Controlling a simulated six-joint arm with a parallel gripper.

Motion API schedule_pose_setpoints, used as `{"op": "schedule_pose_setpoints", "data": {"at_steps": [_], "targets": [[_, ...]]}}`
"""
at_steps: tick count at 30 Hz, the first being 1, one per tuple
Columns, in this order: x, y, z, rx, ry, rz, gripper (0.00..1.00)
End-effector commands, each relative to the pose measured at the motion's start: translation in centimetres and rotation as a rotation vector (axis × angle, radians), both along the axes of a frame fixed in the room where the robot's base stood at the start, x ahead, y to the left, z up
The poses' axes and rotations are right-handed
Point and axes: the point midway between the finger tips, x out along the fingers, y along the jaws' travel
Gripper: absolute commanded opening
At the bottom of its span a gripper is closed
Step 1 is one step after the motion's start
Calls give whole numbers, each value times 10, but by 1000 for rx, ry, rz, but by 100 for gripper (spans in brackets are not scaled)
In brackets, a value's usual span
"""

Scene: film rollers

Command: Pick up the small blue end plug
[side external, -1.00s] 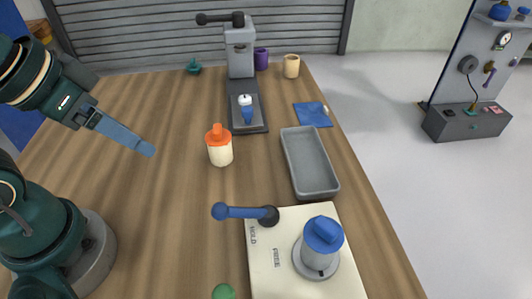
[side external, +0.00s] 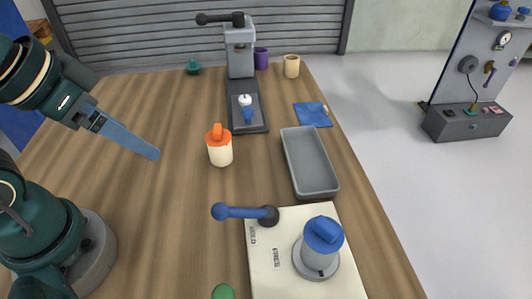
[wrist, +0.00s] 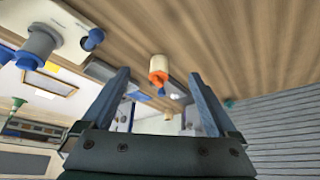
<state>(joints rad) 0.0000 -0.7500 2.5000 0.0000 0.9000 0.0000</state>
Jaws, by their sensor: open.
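My gripper (side external: 155,152) is open and empty, above the left part of the wooden table; its two fingers (wrist: 158,78) stand wide apart in the wrist view. A blue cap with a raised grip (side external: 323,232) sits on an upright grey cylinder (side external: 320,262) on the cream plate. A small blue piece with a white top (side external: 247,114) stands on the base of the grey press (side external: 240,60). I cannot tell for sure which of these is the end plug. Both are well apart from my gripper.
An orange-topped cream jar (side external: 219,150) stands mid-table. A blue-knobbed lever (side external: 243,212) reaches left from the cream plate (side external: 270,285). A grey tray (side external: 312,191), blue pad (side external: 313,115) and two cups are to the right and back. The table's left middle is clear.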

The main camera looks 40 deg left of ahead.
Motion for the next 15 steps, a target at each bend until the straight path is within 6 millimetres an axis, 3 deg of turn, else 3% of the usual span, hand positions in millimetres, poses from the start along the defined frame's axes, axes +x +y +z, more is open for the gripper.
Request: {"op": "schedule_pose_setpoints", "data": {"at_steps": [10, 15], "targets": [[-2, 0, 0, -21, 8, 45, 100], [18, 2, 31, -73, -35, 168, 100]]}}
